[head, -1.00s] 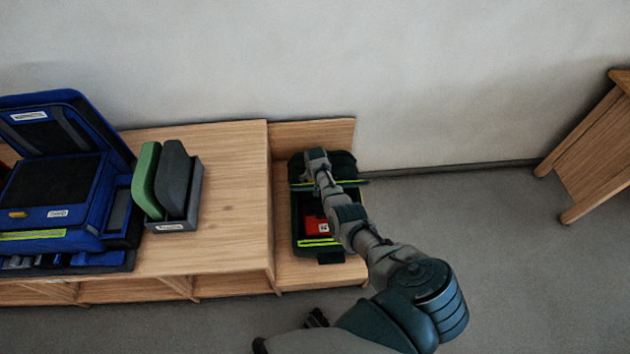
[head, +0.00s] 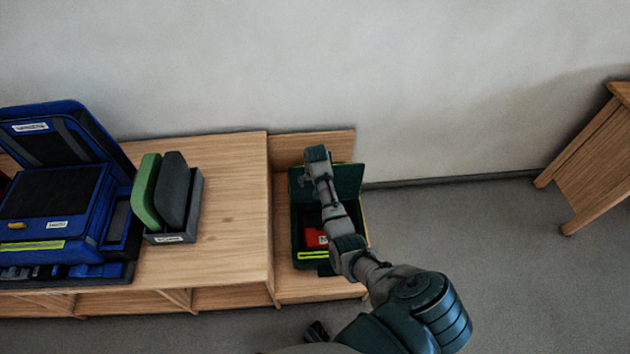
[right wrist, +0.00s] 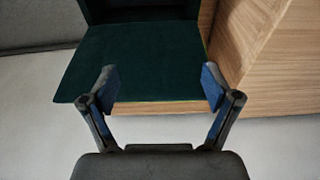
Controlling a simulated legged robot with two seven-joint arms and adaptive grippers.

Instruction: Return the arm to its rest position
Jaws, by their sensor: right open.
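My right arm reaches in from the lower right of the head view, its wrist (head: 316,153) above the far side of a dark green box (head: 296,235). The box's lid (head: 348,180) stands raised at the back, partly hidden by the arm. A red item (head: 315,238) lies inside. In the right wrist view my right gripper (right wrist: 163,85) is open, fingers wide apart with blue pads and nothing held. A dark green panel (right wrist: 130,65) is beyond and between the fingertips; I cannot tell whether they touch it. The right fingers are hidden in the head view. My left gripper is not in view.
The box stands on a low wooden shelf (head: 310,288) beside a higher wooden bench (head: 235,230). On the bench are a grey holder (head: 172,238) with green and grey pads and an open blue case (head: 90,200). Clear floor lies right, before a wooden table (head: 590,165).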

